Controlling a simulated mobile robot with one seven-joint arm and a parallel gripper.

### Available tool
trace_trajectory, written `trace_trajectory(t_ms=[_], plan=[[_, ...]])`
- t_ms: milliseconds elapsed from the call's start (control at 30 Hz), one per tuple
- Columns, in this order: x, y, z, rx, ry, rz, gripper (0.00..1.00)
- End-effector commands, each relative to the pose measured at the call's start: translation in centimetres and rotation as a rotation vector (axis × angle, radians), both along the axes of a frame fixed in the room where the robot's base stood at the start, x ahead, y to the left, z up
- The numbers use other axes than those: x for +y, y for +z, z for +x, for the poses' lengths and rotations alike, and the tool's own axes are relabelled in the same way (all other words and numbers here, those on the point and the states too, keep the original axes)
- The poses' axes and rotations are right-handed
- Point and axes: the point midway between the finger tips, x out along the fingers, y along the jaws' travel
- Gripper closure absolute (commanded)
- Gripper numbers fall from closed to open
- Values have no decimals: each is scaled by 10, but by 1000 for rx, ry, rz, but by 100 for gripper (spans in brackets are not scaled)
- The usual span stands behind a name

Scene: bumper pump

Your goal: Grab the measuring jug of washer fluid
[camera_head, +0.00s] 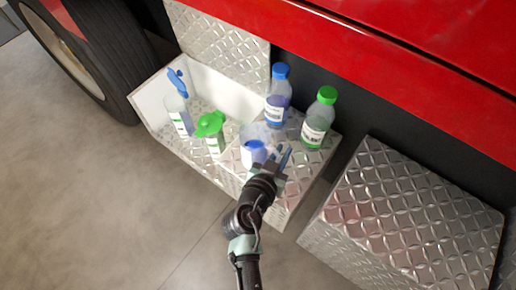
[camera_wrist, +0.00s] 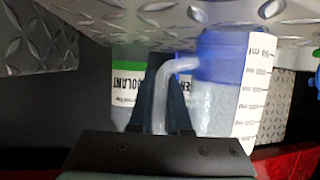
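The measuring jug (camera_head: 250,138) is clear, with blue fluid low in it, and stands near the front edge of the diamond-plate step. In the wrist view the jug (camera_wrist: 228,100) fills the right of centre, with a blue band and a white ml scale. Its pale bent handle lies between the two dark fingers of my gripper (camera_wrist: 160,105). The fingers are close together and appear to touch the handle on both sides. In the head view my gripper (camera_head: 281,158) is just right of the jug. The head view hides the contact at the handle.
A blue-capped bottle (camera_head: 276,100) and a green-capped bottle (camera_head: 319,122) stand behind the jug. A diamond-plate box (camera_head: 400,220) is right. The red truck body overhangs behind.

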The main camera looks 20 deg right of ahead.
Motion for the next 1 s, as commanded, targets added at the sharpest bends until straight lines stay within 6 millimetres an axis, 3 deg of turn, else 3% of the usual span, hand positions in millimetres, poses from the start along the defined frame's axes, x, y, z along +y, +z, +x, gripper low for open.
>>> trace_trajectory(t_ms=[67, 1000], plan=[[0, 0, 0, 0, 0, 0, 100], [0, 0, 0, 0, 0, 0, 100]])
